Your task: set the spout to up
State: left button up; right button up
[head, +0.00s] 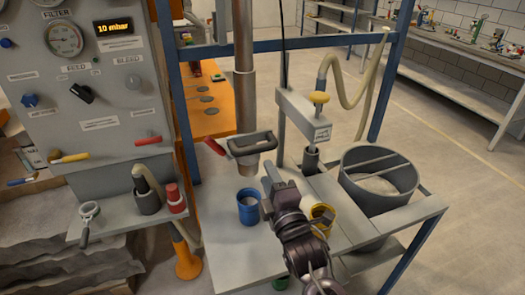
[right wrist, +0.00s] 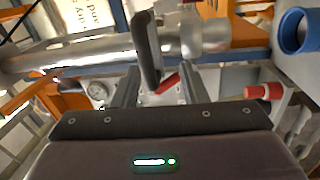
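A grey vertical pipe (head: 245,75) hangs over the bench and ends in a wider lower part. I take it for the spout, but no readable label confirms this. A dark loop handle (head: 252,143) is fixed to its lower end. My right gripper (head: 272,172) is just below and right of this handle. In the right wrist view the fingers of my right gripper (right wrist: 158,85) stand apart, with the dark handle bar (right wrist: 148,50) ahead between them. Contact cannot be told. The metal pipe (right wrist: 80,58) lies across that view. My left gripper is not in view.
A blue cup (head: 248,207) and a yellow cup (head: 322,213) stand near my right gripper. A grey bracket with a yellow knob (head: 319,98) and hose stands to the right, beside a round bin (head: 378,166). The gauge panel (head: 85,75) is left.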

aim_at(258, 152)
jog(key=shift+n+y, duration=0.3)
jog(key=shift+n, duration=0.2)
jog(key=w+a+r+p, duration=0.1)
jog(key=w, duration=0.1)
jog(key=w+a+r, duration=0.1)
jog(key=w, duration=0.1)
jog(key=w+r+p, duration=0.1)
jog(key=w, duration=0.2)
jog(key=shift+a+p, duration=0.35)
jog(key=shift+a, duration=0.05)
grip_shut()
